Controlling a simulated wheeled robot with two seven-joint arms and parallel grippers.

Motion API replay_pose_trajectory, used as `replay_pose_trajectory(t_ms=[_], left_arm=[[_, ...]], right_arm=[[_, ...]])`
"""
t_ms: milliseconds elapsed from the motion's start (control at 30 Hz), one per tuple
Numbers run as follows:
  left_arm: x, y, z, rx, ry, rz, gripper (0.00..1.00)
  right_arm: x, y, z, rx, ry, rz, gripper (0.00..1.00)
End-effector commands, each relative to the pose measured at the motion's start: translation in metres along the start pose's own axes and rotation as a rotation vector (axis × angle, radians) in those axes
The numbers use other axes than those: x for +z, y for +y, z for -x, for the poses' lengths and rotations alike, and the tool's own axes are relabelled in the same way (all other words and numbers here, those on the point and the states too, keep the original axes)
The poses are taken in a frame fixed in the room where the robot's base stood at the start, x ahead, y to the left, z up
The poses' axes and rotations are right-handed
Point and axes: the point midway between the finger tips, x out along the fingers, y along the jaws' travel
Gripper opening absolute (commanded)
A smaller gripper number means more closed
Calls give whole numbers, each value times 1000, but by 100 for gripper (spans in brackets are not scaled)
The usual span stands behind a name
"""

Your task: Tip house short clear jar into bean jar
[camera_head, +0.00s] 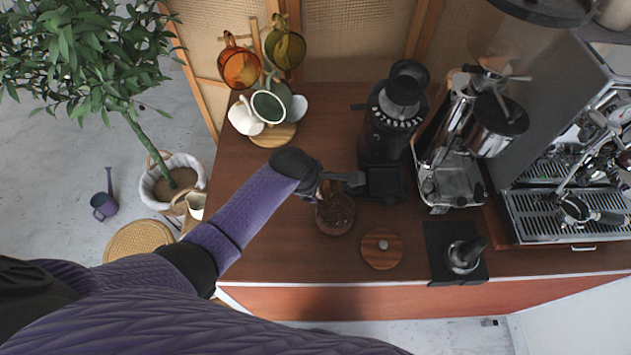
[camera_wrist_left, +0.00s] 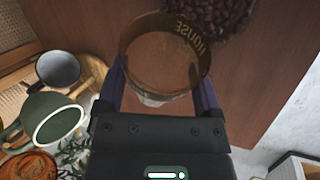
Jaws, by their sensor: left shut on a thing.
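My left gripper (camera_head: 322,192) is shut on a short clear jar (camera_wrist_left: 165,55) marked "house", which sits between the two fingers in the left wrist view. Its round rim shows and the lettering reads reversed; I cannot tell whether anything is inside. The bean jar (camera_head: 335,214), filled with dark beans, stands on the counter just in front of the gripper in the head view. Its beans also show beyond the held jar in the left wrist view (camera_wrist_left: 215,14). The held jar is mostly hidden in the head view. My right gripper is not in view.
A round wooden lid (camera_head: 381,249) lies right of the bean jar. A black grinder (camera_head: 384,130) stands behind, with a silver grinder (camera_head: 468,135) and espresso machine (camera_head: 570,190) to the right. A tamper (camera_head: 463,256) sits on a black mat.

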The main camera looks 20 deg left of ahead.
Motion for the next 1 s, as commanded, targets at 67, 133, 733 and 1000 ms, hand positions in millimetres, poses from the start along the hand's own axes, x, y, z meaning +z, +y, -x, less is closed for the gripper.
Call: replay_pose_trajectory(t_ms=[67,133,733,1000], left_arm=[[-4,-3,-10,-8,-59,30,11],[-4,-4,-11,-20,-113,54,11],[-39,5,-8,-147,-745,360,11],[-47,8,-3,-187,-943,453,11]], right_arm=[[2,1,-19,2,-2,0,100],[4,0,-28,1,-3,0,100],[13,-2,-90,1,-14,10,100],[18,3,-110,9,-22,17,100]])
